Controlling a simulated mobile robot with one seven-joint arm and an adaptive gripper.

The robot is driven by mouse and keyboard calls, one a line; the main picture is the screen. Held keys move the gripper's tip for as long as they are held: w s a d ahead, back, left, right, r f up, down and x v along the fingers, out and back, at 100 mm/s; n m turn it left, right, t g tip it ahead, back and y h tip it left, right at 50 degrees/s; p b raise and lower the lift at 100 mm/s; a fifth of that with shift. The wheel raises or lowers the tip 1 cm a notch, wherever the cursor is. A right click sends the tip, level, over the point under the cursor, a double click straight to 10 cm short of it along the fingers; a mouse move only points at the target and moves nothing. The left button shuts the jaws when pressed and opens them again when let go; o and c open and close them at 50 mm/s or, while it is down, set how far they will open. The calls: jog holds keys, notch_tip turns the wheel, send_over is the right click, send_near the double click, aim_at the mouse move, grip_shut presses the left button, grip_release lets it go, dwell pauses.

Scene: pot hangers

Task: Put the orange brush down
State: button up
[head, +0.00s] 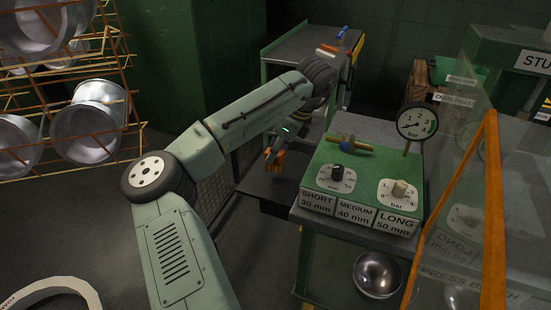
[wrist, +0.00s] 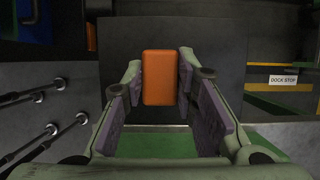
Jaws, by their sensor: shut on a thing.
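The orange brush (head: 278,165) is at the end of my arm in the head view, over a low dark shelf (head: 258,188) left of the green control box. In the wrist view the brush (wrist: 160,78) shows as an upright orange block between the two finger pads. My gripper (head: 273,155) is shut on it; it also shows in the wrist view (wrist: 160,70). I cannot tell whether the brush touches the shelf.
The control box (head: 340,180) with knobs and a pressure gauge (head: 416,122) stands close on the right. A clear panel with an orange frame (head: 490,200) is further right. A rack of metal pots (head: 90,125) stands left. A grey cabinet (head: 300,45) is behind.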

aim_at(275, 160)
jog(key=shift+f+p, duration=0.7)
jog(key=shift+f, duration=0.7)
jog(key=o, duration=1)
jog(key=shift+f, duration=0.1)
jog(key=shift+f+b, duration=0.15)
jog(key=shift+b, duration=0.35)
jog(key=b+v, duration=0.1)
jog(key=v, duration=1)
jog(key=shift+w+d+b, duration=0.2)
jog(key=shift+b, duration=0.1)
jog(key=shift+f, duration=0.1)
